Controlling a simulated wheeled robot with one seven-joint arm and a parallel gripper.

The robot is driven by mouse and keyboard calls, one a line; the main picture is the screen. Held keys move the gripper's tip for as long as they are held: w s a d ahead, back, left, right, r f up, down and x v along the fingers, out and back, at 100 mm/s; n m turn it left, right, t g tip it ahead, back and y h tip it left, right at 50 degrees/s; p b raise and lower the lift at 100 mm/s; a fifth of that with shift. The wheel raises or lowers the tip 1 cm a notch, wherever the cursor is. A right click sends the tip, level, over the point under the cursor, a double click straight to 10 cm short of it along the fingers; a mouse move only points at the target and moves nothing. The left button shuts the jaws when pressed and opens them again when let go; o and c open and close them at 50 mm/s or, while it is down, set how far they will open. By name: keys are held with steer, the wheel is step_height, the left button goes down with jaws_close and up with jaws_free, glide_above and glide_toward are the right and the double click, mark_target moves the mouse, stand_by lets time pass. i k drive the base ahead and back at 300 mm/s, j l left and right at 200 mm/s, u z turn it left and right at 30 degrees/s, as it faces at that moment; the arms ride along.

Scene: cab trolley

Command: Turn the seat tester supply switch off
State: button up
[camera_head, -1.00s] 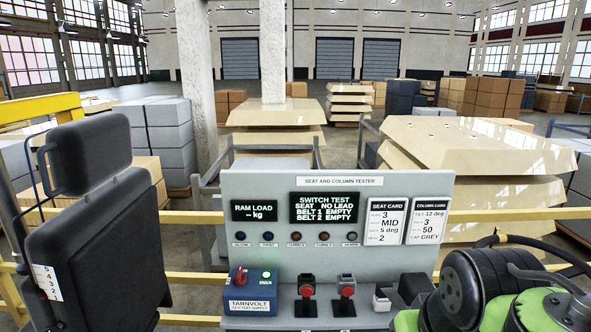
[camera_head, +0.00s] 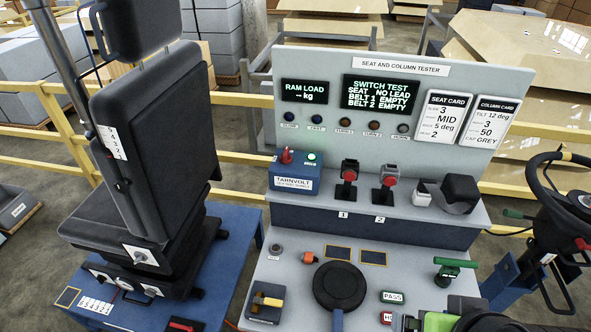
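The seat tester supply is a blue box (camera_head: 292,187) labelled TARNVOLT, at the left end of the tester's shelf. A red switch lever (camera_head: 287,156) stands up on its top. A green indicator (camera_head: 311,157) beside the lever looks lit. The tester panel (camera_head: 460,88) behind it has a lit SWITCH TEST display (camera_head: 381,94) and a lit RAM LOAD display (camera_head: 304,91). A green and black part of my arm shows at the bottom right edge, well apart from the supply box. My gripper's fingers are not in view.
Two red-topped buckle stands (camera_head: 348,178) (camera_head: 388,184) stand right of the box. The lower bench holds a black round pad (camera_head: 339,287) and a green-handled tool (camera_head: 448,270). A black seat (camera_head: 160,140) stands left, and a steering column (camera_head: 565,220) right.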

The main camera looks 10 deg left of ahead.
mark_target(286, 158)
steer(key=j+u, duration=0.25)
steer(key=u, duration=0.2)
steer(key=i+j+u, duration=0.1)
steer(key=u, duration=0.3)
steer(key=i+j+u, duration=0.1)
steer(key=j+u, duration=0.2)
steer(key=u, duration=0.15)
steer(key=i+j+u, duration=0.1)
steer(key=u, duration=0.3)
